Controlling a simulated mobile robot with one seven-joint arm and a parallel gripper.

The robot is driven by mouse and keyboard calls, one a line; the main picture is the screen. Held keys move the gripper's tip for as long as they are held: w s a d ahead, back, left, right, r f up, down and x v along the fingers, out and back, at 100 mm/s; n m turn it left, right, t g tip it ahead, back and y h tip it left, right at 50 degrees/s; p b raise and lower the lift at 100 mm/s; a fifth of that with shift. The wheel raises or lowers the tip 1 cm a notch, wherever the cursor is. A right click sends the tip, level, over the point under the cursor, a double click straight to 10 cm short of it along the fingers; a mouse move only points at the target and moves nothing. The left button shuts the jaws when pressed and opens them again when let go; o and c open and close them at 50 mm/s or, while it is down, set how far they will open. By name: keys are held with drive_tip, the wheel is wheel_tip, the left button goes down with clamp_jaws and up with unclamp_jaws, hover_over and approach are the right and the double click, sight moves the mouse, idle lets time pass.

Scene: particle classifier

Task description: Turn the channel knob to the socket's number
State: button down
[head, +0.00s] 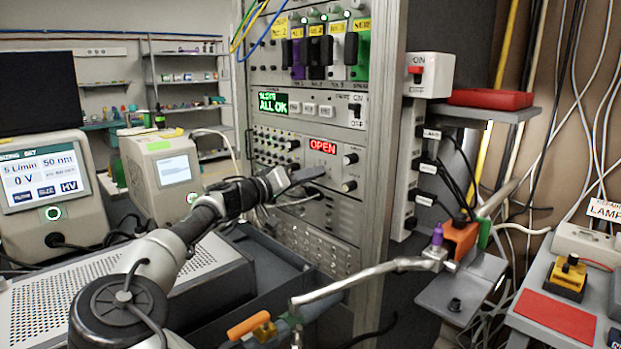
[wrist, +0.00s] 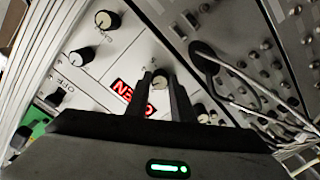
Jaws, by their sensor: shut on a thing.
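My gripper (head: 308,174) reaches the rack's front panel, just below the red OPEN display (head: 322,146). In the wrist view my gripper's two fingers (wrist: 160,88) stand on either side of a small light-faced round knob (wrist: 160,77) and are shut on it. In the head view this knob is hidden behind my gripper. The OPEN display also shows in the wrist view (wrist: 133,92), upside down and partly covered by a finger. The knob's pointer and scale are too small to read. No socket number is readable.
Two more knobs (head: 350,159) sit right of the display. Black and white cables (wrist: 232,72) run close to my gripper. A grey perforated box (head: 55,300) lies below my arm. A metal rod (head: 360,276) crosses the foreground. Labelled plugs with black cables (head: 428,168) hang at the right.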

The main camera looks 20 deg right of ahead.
drive_tip(key=shift+m, duration=4.1)
drive_tip(key=c, duration=1.5)
unclamp_jaws()
drive_tip(key=shift+c, duration=0.2)
drive_tip(key=shift+a, duration=0.1)
drive_tip(key=p+v, duration=0.2)
drive_tip(key=v, duration=1.5)
drive_tip(key=shift+a+r, duration=0.1)
